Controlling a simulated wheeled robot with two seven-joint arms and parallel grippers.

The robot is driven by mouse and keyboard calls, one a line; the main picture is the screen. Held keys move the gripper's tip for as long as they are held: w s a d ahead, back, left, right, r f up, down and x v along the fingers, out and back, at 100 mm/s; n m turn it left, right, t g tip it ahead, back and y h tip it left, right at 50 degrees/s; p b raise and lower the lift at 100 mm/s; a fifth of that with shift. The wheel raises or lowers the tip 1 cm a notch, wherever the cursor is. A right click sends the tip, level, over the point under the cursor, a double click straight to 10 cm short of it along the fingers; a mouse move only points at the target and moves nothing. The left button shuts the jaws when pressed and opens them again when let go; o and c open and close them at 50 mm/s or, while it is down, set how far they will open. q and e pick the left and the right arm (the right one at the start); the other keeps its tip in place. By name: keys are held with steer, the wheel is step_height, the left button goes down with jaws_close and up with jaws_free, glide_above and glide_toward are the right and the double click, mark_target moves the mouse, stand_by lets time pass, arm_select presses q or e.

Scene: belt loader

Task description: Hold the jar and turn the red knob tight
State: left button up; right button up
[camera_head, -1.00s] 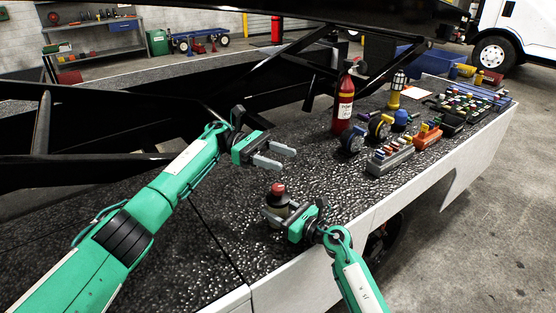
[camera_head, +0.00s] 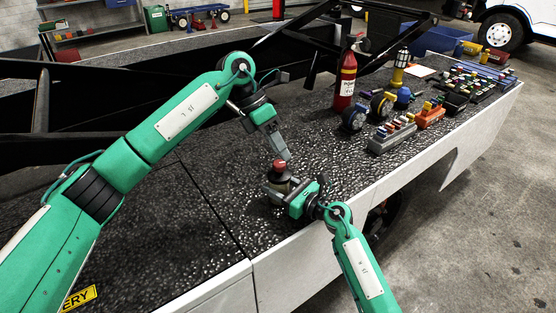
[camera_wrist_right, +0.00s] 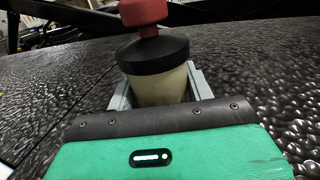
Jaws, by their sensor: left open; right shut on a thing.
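The jar (camera_head: 274,190) stands upright on the dark textured deck, near its front edge. In the right wrist view the jar (camera_wrist_right: 160,88) is cream with a black lid, and the red knob (camera_wrist_right: 143,13) sits on top. The red knob (camera_head: 280,165) also shows in the head view. My right gripper (camera_head: 284,193) is shut on the jar from the right, one jaw on each side of its body. My left gripper (camera_head: 283,152) is open and points down, just above the red knob. Its fingers overlap in the head view, so the exact gap to the knob is unclear.
A red fire extinguisher (camera_head: 345,85) stands behind to the right. Two wheel-like tools (camera_head: 354,118), a grey block rack (camera_head: 391,138) and an orange rack (camera_head: 431,117) lie further right. The deck's white front edge (camera_head: 350,200) runs close by. Dark frame bars cross behind.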

mark_target(279, 163)
arm_select(q)
step_height(279, 163, up, 3)
steer(key=a+n+t+y, duration=0.2)
steer(key=n+t+y, duration=0.1)
steer(key=n+t, duration=0.35)
steer(key=shift+n, duration=0.35)
steer(key=x, duration=1.1)
steer(key=shift+a+f, duration=0.15)
steer(key=shift+f, duration=0.1)
steer(key=shift+c, duration=0.4)
steer(key=c, duration=0.9)
